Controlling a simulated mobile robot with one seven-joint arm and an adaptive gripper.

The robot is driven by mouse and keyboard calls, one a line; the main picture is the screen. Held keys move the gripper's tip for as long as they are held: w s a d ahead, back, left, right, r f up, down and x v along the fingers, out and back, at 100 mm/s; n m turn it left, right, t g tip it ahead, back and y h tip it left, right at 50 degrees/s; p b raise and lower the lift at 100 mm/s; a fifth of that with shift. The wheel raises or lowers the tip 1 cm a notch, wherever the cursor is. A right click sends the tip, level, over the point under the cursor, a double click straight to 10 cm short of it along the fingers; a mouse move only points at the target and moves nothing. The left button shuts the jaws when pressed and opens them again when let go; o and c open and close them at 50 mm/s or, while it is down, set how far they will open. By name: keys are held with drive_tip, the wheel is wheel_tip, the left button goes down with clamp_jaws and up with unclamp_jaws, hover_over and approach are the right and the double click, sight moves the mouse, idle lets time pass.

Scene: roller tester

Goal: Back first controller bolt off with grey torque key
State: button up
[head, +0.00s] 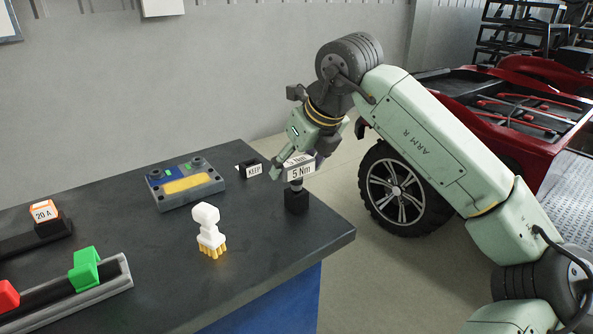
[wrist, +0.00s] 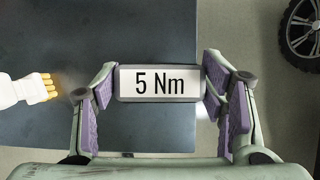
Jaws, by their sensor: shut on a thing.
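My gripper (head: 302,160) is shut on the torque key (head: 300,174), a grey-edged block with a white "5 Nm" label. In the wrist view the key (wrist: 159,83) sits level between both purple finger pads (wrist: 160,92). The key's shank points down at a small black block (head: 296,202) near the table's right edge; I cannot tell whether its tip is still inside. The controller (head: 186,186), grey with a blue and yellow top, lies farther left. Two dark round bolt heads show on it, a left one (head: 155,173) and a right one (head: 197,162).
A dark box labelled "KEEP" (head: 250,168) is at the back edge. A rail with a green clip (head: 84,270) and an orange "20 A" piece (head: 45,212) are at left.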

drive_tip(key=c, duration=0.4)
drive_tip(key=shift+r, duration=0.15)
wheel_tip(320, 180, up, 10)
drive_tip(key=shift+f, duration=0.1)
idle(0.3)
drive_tip(key=o, duration=0.7)
drive_tip(key=c, duration=1.3)
